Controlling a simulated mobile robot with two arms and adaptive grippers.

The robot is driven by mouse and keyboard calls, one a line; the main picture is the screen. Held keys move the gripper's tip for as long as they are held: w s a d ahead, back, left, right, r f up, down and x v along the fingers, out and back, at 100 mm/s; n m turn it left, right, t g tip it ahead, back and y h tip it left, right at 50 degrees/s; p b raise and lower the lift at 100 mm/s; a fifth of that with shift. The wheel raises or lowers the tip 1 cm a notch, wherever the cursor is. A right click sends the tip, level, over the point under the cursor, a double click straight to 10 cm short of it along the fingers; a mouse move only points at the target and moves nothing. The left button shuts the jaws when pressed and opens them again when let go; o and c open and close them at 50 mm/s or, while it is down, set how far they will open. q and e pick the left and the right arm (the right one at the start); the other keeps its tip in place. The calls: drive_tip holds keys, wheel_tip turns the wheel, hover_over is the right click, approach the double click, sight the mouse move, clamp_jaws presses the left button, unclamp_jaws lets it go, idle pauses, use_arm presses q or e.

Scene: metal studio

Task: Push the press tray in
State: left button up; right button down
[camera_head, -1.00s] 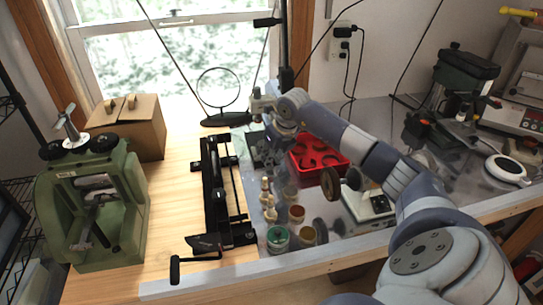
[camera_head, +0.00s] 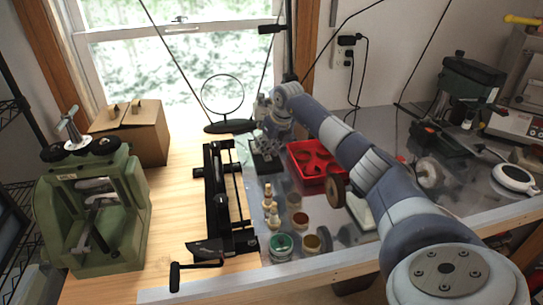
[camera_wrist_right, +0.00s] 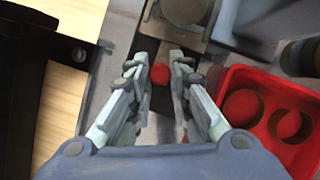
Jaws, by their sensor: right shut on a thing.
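My right gripper (camera_head: 268,139) is at the back of the grey bench, over a small dark press base (camera_head: 268,165). Just beyond the fingertips is a grey metal plate with a round recess (camera_wrist_right: 184,12), which appears to be the press tray. The gripper hides part of the press in the head view. My left gripper is not in view.
A red tray with round holes (camera_head: 317,162) stands close to the right of the gripper. A long black tool (camera_head: 219,202) lies to the left. Several small jars, including a green-topped one (camera_head: 281,244), stand in front. A green machine (camera_head: 91,222) is at far left.

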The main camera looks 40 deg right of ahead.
drive_tip(key=shift+w+d, duration=0.25)
drive_tip(key=shift+w, duration=0.25)
drive_tip(key=shift+w+d, duration=0.25)
drive_tip(key=shift+w, duration=0.2)
drive_tip(key=shift+d+r, duration=0.1)
drive_tip(key=shift+r, duration=0.05)
drive_tip(key=c, duration=1.7)
unclamp_jaws()
drive_tip(key=shift+w, duration=0.1)
drive_tip(key=shift+o, duration=1.2)
drive_tip(key=shift+w+d+f, duration=0.1)
drive_tip(key=shift+w+f, duration=0.05)
drive_tip(key=shift+f, duration=0.05)
drive_tip(key=v, duration=1.2)
drive_tip(key=shift+r, duration=0.1)
